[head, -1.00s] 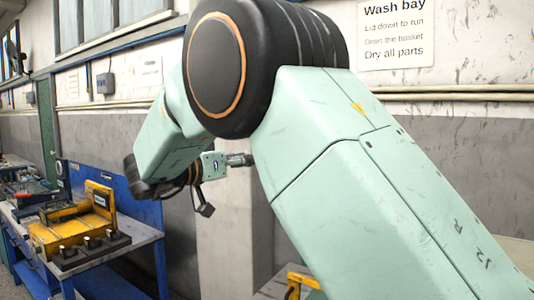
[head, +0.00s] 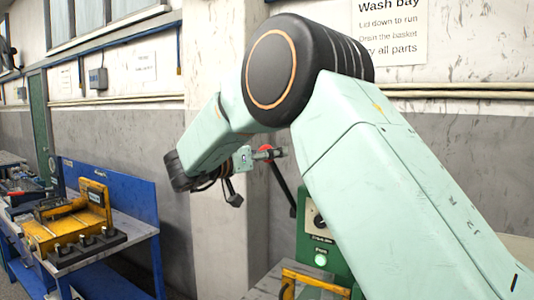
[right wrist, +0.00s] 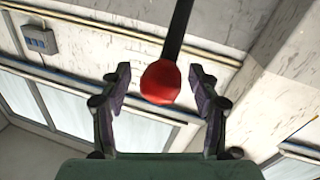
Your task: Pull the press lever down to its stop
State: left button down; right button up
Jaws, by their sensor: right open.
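The press lever is a dark rod (head: 283,188) with a red knob (head: 266,148), rising up and left from the green press (head: 312,232). In the right wrist view the red knob (right wrist: 160,82) sits between the two fingers, with the rod (right wrist: 179,30) running up beyond it. My right gripper (head: 275,154) is at the knob, open, with a visible gap on each side of it in the wrist view (right wrist: 159,88). My right arm hides part of the press. My left gripper is not in view.
A yellow fixture (head: 70,228) stands on a blue workbench (head: 135,202) at the left. A yellow frame (head: 315,284) is below the press, at the picture's bottom. A pale pillar (head: 212,230) and wall stand behind.

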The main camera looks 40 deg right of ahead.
jog(key=shift+s+r, duration=0.1)
jog(key=shift+s, duration=0.05)
jog(key=shift+c, duration=0.8)
jog(key=shift+w, duration=0.25)
jog(key=c, duration=0.4)
jog(key=shift+s, duration=0.1)
jog(key=c, duration=0.4)
grip_shut()
